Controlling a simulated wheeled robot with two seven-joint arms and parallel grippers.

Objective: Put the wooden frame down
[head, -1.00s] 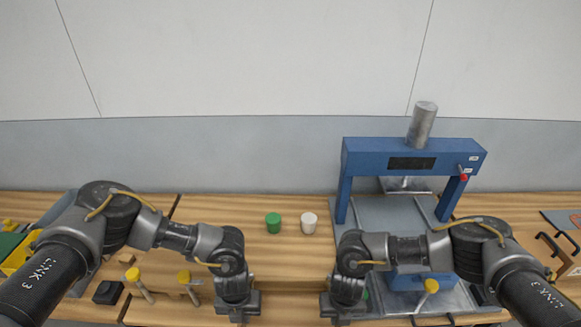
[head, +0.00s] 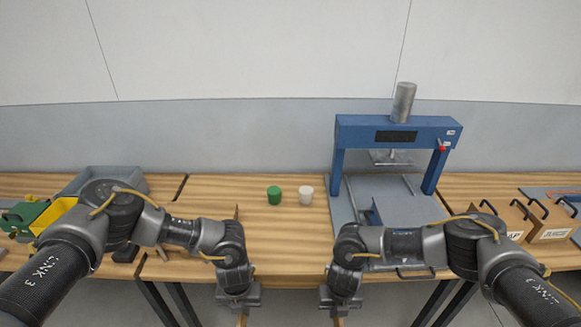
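My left gripper (head: 239,303) and my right gripper (head: 339,303) hang side by side at the bottom of the head view, in front of the workbench's front edge. A narrow tan strip shows below each gripper at the picture's bottom edge. The strips may be parts of the wooden frame, but too little shows to be sure. No whole frame is in view. The fingertips are cut off or hidden, so I cannot tell how far each gripper is open or whether it grips a strip.
The wooden workbench (head: 270,245) spans the view. A green cylinder (head: 274,195) and a white one (head: 306,195) stand mid-bench. A blue press (head: 398,130) stands right of them, brown boxes (head: 548,225) farther right. A grey bin (head: 128,180) and yellow bin (head: 52,214) are left.

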